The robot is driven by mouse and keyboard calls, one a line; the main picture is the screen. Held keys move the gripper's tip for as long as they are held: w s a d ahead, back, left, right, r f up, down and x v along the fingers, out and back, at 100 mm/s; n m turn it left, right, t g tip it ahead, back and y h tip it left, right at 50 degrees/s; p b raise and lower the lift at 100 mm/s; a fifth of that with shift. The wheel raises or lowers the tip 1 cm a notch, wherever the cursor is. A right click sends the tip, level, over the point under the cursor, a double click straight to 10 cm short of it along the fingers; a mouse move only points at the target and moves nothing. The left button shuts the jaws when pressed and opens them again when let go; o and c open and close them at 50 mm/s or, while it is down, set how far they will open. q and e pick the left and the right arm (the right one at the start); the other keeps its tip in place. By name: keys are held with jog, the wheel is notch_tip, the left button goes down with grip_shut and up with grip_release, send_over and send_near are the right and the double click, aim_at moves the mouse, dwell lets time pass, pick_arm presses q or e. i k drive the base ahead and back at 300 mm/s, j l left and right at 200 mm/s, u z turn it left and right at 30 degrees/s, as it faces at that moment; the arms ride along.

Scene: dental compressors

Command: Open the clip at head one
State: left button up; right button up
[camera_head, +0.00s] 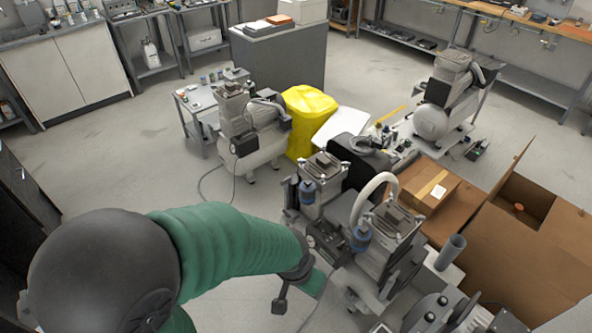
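A twin-head dental compressor stands in front of me at centre right. One grey finned head (321,167) is at its rear left, with a blue-capped part below it. A second finned head (396,222) is nearer, beside a thick pale curved hose (370,190). I cannot tell which is head one, and no clip can be made out at this size. My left arm, in a green sleeve, reaches in from the left. The dark end of my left gripper (281,303) is left of the compressor and apart from the heads; its fingers are not clear. My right gripper is not in view.
An open cardboard box (535,245) and a smaller closed box (430,190) stand right of the compressor. A yellow container (307,115) and another compressor (250,130) are behind it. One more compressor (440,105) stands further right. Floor is clear at the left.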

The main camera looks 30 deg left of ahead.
aim_at(286, 180)
jog(key=i+j+u, duration=0.15)
jog(key=u, duration=0.3)
jog(key=i+j+u, duration=0.2)
jog(key=u, duration=0.3)
jog(key=i+j+u, duration=0.15)
jog(key=u, duration=0.3)
jog(key=i+u, duration=0.3)
jog(key=i, duration=1.05)
